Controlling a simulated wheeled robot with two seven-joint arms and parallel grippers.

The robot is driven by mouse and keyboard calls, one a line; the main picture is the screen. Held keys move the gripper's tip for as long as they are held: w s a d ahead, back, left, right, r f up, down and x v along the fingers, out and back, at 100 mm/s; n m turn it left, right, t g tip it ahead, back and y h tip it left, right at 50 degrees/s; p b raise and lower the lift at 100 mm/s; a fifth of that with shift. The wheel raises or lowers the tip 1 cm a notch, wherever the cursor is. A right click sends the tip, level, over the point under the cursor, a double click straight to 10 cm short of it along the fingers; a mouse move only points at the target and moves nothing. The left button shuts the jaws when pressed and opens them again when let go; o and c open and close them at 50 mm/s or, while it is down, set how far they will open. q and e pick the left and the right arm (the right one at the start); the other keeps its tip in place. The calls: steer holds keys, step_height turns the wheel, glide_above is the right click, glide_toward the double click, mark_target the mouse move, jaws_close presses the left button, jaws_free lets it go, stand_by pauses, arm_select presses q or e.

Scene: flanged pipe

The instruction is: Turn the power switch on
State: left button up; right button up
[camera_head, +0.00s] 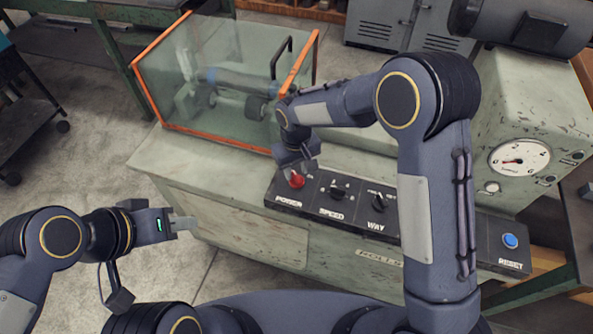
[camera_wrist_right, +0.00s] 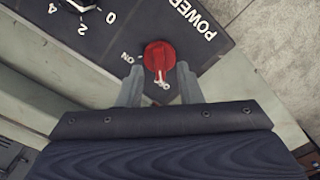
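The red power switch (camera_head: 297,181) sits at the left end of the black control panel, above the word POWER. In the right wrist view the red knob (camera_wrist_right: 159,56) shows between and just beyond my right fingertips, with ON and OFF printed beside it. Its white mark points toward the OFF lettering. My right gripper (camera_head: 300,168) is over the switch, and its two fingers (camera_wrist_right: 158,84) are apart, one on each side of the knob. I cannot tell whether they touch it. My left gripper (camera_head: 184,226) hangs over the floor, left of the machine, away from the panel; its finger gap is unclear.
A speed knob (camera_head: 338,190) and a way knob (camera_head: 379,202) stand right of the switch. A blue reset button (camera_head: 510,240) is at the panel's right end. A glass guard with orange edges (camera_head: 222,75) stands behind the panel. A gauge (camera_head: 519,157) is at right.

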steer(key=shift+f, duration=1.05)
steer(key=shift+c, duration=0.3)
jaws_close()
